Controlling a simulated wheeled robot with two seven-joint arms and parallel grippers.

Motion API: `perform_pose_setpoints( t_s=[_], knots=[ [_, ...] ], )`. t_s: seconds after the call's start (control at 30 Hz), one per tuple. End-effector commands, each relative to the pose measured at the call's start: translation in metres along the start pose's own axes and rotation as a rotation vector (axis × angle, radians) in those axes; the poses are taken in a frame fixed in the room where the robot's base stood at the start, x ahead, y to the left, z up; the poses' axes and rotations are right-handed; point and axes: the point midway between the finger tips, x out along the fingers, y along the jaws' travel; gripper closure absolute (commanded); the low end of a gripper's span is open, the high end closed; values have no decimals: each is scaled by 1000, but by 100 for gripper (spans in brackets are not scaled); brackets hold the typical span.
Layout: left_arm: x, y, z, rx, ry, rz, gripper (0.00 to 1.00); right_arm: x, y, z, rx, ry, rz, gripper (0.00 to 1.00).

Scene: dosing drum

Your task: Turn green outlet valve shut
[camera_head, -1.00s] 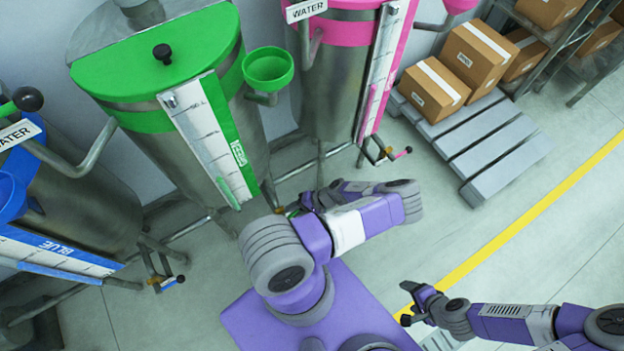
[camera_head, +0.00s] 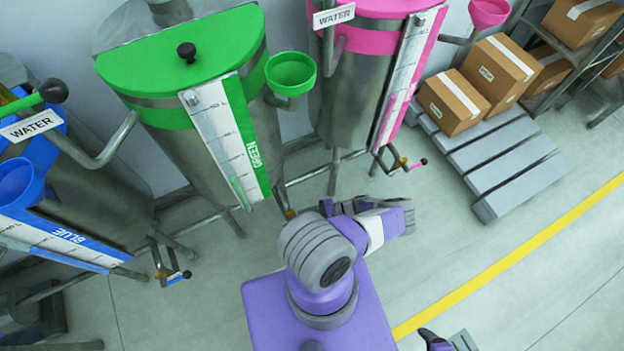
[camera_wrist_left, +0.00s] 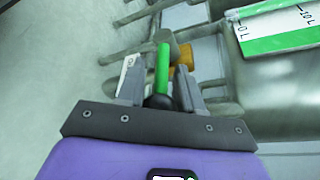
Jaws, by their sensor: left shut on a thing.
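The green drum (camera_head: 187,131) stands at the upper left of the head view, with a white scale strip down its front. In the left wrist view, the green valve handle (camera_wrist_left: 163,66) with a dark knob at its near end lies between the fingers of my left gripper (camera_wrist_left: 158,72), which is shut on it. The brass valve body (camera_wrist_left: 185,54) shows just beyond the handle. In the head view my own arm hides the handle and most of the left gripper.
A blue drum (camera_head: 90,195) with its own valve (camera_head: 172,272) stands left, a pink drum (camera_head: 350,95) right. Pipes and legs run low beneath the drums. A grey pallet (camera_head: 515,170) with cardboard boxes (camera_head: 452,103) is at the right. The floor around the yellow line (camera_head: 520,250) is clear.

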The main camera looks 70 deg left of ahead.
Motion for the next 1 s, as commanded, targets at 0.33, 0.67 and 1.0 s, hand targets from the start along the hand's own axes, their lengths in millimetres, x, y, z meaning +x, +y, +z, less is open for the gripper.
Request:
perform_pose_setpoints(
  t_s=[0.33, 0.67, 1.0],
  knots=[
    [5, 3, 6, 6, -22, -3, 100, 0, 0, 0, 0, 0, 0, 30],
    [4, 2, 3, 4, -15, -3, 45, 0, 0, 0, 0, 0, 0, 30],
    [-22, 2, 1, 3, -8, 0, 45, 0, 0, 0, 0, 0, 0, 30]
  ],
)
